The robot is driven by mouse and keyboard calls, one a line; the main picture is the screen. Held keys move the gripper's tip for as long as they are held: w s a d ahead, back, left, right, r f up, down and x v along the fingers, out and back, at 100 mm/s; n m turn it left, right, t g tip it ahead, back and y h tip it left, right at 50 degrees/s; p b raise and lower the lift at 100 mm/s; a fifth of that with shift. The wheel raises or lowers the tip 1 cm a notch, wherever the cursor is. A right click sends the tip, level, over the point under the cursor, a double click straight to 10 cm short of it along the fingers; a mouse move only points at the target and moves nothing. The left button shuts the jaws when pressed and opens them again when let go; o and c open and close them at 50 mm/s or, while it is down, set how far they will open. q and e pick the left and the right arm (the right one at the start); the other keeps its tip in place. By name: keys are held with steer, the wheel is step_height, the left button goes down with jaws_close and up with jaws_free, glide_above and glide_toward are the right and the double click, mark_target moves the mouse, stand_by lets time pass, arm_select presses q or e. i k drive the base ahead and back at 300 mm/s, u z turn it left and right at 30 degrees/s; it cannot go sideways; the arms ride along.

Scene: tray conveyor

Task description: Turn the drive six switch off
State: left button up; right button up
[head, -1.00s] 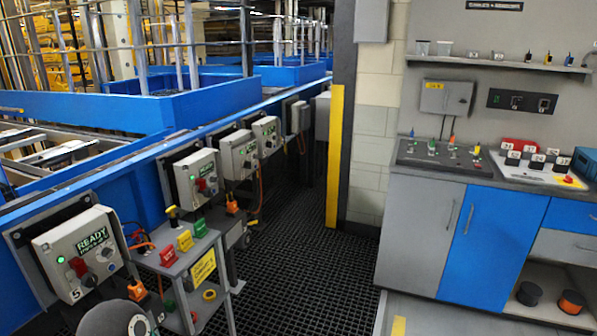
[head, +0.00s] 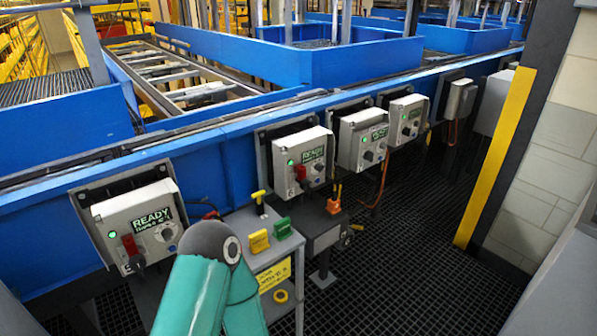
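Several grey control boxes with switches are fixed along the blue conveyor side. The nearest box (head: 118,222) has a lit green lamp, a READY label, a red handle (head: 130,246) and a round grey knob. The second box (head: 293,178) also has a green lamp, a READY label, a small red handle and a dark knob. The third box (head: 347,152) and fourth box (head: 399,130) stand farther right. The drive numbers are too small to read surely, so I cannot tell which is drive six. My teal arm rises from the bottom centre. Neither gripper shows.
A small grey stand (head: 238,217) with a yellow tag (head: 258,241) and a green tag (head: 283,228) stands below the boxes; my arm hides part of it. An orange lock (head: 333,207) sits beside it. A yellow-edged post (head: 497,160) stands right. The grated floor (head: 400,270) is clear.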

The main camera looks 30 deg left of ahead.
mark_target(306, 184)
steer(key=u, duration=0.35)
steer(key=i, duration=0.95)
steer(key=u, duration=0.55)
steer(key=k, duration=0.9)
steer(key=u, duration=0.2)
steer(key=i, duration=0.9)
steer(key=z, duration=0.1)
